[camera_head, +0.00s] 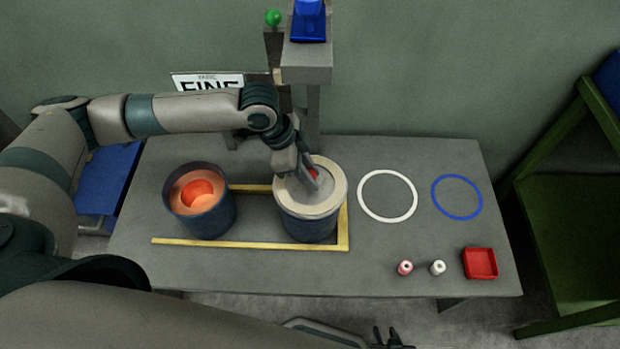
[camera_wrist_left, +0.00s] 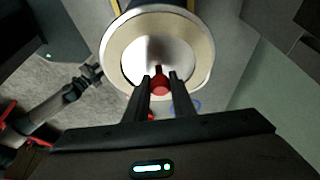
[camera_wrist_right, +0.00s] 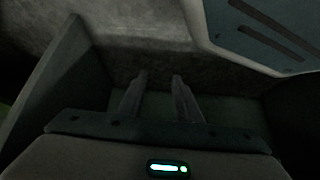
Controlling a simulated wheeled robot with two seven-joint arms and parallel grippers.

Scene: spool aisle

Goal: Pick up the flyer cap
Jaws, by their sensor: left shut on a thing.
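The flyer cap looks like the small red knob (camera_head: 313,174) at the middle of the pale round top of the right drum (camera_head: 308,228). My left gripper (camera_head: 308,172) reaches down onto it from above. In the left wrist view the red cap (camera_wrist_left: 160,87) sits between the two fingertips, and the left gripper (camera_wrist_left: 160,78) is shut on it. The cap is still over the pale disc; I cannot tell whether it touches it. My right gripper (camera_wrist_right: 159,77) is open and empty, low and away from the table top.
Left of the drum stands an open can (camera_head: 205,215) with a glowing orange inside. A yellow frame (camera_head: 240,244) marks the table around them. To the right are a white ring (camera_head: 387,218), a blue ring (camera_head: 479,206), two small spools (camera_head: 437,268) and a red tray (camera_head: 480,276). A post (camera_head: 306,75) stands behind.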

